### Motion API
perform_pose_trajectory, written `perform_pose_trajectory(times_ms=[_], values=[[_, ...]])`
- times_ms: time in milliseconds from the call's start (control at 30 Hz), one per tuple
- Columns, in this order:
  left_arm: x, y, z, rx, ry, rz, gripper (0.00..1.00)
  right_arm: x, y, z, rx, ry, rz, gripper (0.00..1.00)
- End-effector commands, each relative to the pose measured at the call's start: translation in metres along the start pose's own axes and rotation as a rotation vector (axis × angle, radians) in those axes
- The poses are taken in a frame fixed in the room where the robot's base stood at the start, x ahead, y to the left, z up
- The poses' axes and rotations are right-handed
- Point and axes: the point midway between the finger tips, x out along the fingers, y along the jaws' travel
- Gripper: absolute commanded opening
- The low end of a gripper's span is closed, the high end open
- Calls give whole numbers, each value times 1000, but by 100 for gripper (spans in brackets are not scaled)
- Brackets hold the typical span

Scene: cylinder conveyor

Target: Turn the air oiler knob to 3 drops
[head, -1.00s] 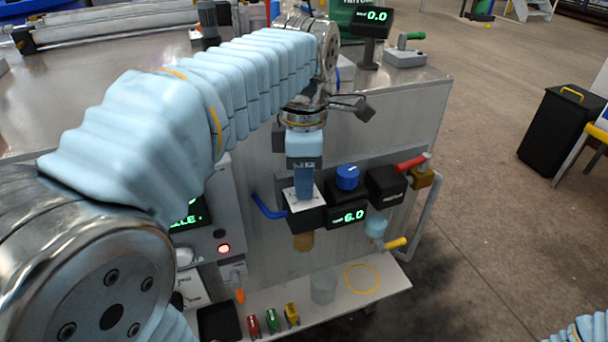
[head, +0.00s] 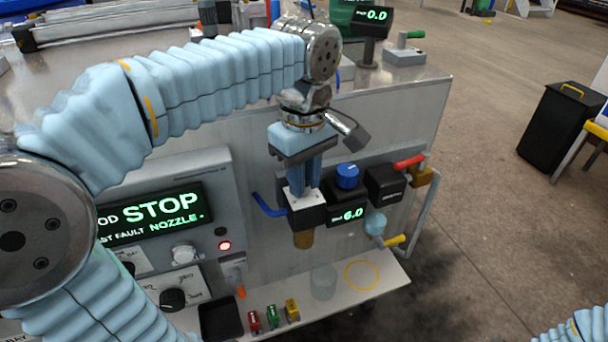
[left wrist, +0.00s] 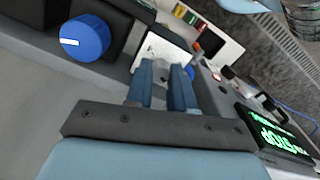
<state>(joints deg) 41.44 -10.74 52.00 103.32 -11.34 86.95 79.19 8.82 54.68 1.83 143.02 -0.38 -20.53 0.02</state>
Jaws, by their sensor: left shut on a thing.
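The air oiler is the black block (head: 311,215) with a white dial plate (head: 292,198) on top and an amber bowl (head: 303,239) below. My left gripper (head: 303,190) points down onto the dial plate. In the left wrist view its two blue fingers (left wrist: 162,74) stand over the plate (left wrist: 168,47), shut on the oiler knob. The knob is mostly hidden between the fingers, and I cannot read its setting. My right gripper is out of view; only a bit of my right sleeve shows at the lower right corner.
Right of the oiler is a regulator with a blue knob (head: 347,175), also near in the left wrist view (left wrist: 84,37), and a display (head: 348,214) reading 6.0. A red-handled valve (head: 409,162) is further right. The left panel display (head: 152,216) shows STOP. A shelf (head: 335,300) lies below.

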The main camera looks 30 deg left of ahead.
Motion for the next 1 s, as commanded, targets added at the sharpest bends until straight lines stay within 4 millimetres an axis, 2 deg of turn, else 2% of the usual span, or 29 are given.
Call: perform_pose_trajectory(times_ms=[1000], values=[[-1, 0, 0, 964, 2, 3, 0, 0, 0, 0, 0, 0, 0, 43]])
